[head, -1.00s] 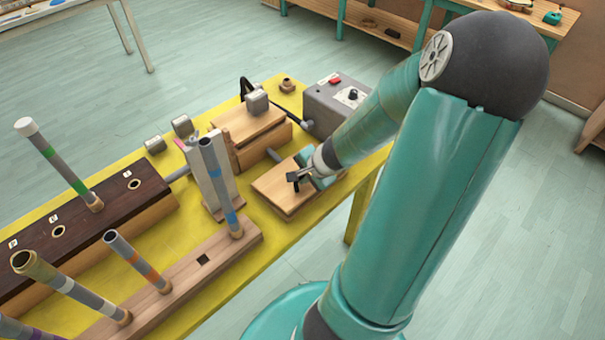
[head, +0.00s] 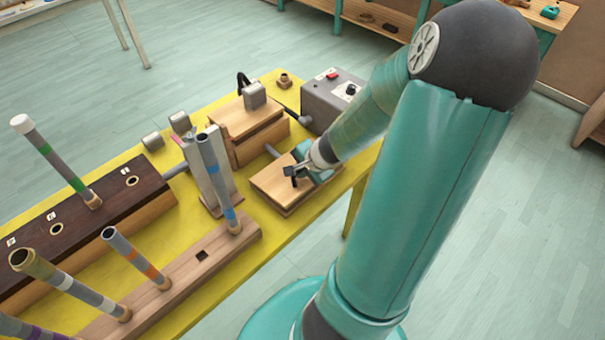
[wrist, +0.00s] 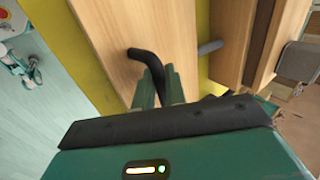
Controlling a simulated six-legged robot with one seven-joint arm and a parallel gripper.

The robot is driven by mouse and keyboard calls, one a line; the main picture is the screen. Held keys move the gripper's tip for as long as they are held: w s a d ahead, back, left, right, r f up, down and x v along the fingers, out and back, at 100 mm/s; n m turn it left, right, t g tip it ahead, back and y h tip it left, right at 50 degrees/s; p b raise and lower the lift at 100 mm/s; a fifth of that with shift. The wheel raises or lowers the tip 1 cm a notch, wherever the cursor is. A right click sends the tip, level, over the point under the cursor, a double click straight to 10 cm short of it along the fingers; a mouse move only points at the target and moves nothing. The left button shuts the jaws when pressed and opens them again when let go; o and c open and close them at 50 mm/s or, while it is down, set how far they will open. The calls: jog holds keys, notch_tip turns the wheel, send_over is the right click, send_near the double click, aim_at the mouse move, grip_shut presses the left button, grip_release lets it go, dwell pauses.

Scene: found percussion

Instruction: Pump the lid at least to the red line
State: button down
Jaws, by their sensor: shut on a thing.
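The lid (head: 268,184) is a light wooden board at the near right edge of the yellow table; it also shows in the wrist view (wrist: 105,55). A black bent handle (wrist: 140,57) rises from it. My gripper (head: 295,171) is at the lid's handle. In the wrist view, my gripper's green fingers (wrist: 157,85) are closed together on the handle's end. The fingers and wrist hide part of the lid in the head view. I cannot make out a red line clearly; a small pinkish mark shows near the top of the grey upright (head: 210,180).
A wooden box (head: 250,133) stands behind the lid, joined by a grey pipe. A grey control box (head: 322,105) with a red button is at the back right. Striped tubes stand in a wooden rail (head: 180,290) and a dark-topped chest (head: 95,210) at left.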

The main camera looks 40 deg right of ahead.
jog(key=shift+r, duration=0.1)
jog(key=shift+w+r, duration=0.85)
jog(key=shift+r, duration=0.15)
jog(key=shift+s+f, duration=0.95)
jog(key=shift+f, duration=0.25)
